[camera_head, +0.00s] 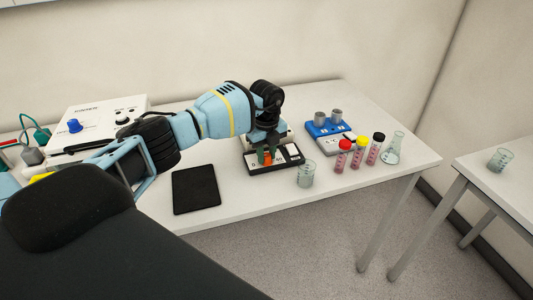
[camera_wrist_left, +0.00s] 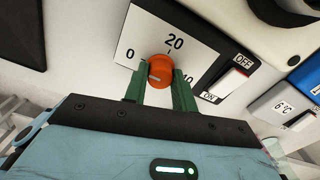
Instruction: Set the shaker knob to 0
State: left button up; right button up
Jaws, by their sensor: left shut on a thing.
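The shaker (camera_head: 291,152) stands on the white bench, with a white front panel that also shows in the left wrist view (camera_wrist_left: 205,50). Its orange knob (camera_wrist_left: 160,70) sits among the printed marks 0 at left, 20 at top and 40 at right, the last partly hidden by a finger. A short pale mark shows on the knob's face; I cannot tell surely which number it points at. My left gripper (camera_head: 266,157) reaches down over the panel. Its green fingers, also in the wrist view (camera_wrist_left: 160,85), are shut on the knob from both sides. My right gripper is not in view.
A white rocker switch (camera_wrist_left: 230,83) marked ON and OFF is right of the knob. A blue device (camera_head: 328,130), a beaker (camera_head: 306,174) and capped tubes (camera_head: 358,154) stand to the right. A black pad (camera_head: 196,189) lies left, and a white instrument (camera_head: 98,118) stands behind my arm.

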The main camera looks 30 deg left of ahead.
aim_at(266, 155)
pick_arm(q)
jog(key=o, duration=1)
notch_tip(266, 155, up, 8)
jog(key=shift+f, duration=0.1)
jog(key=shift+f, duration=0.1)
dwell(0.5)
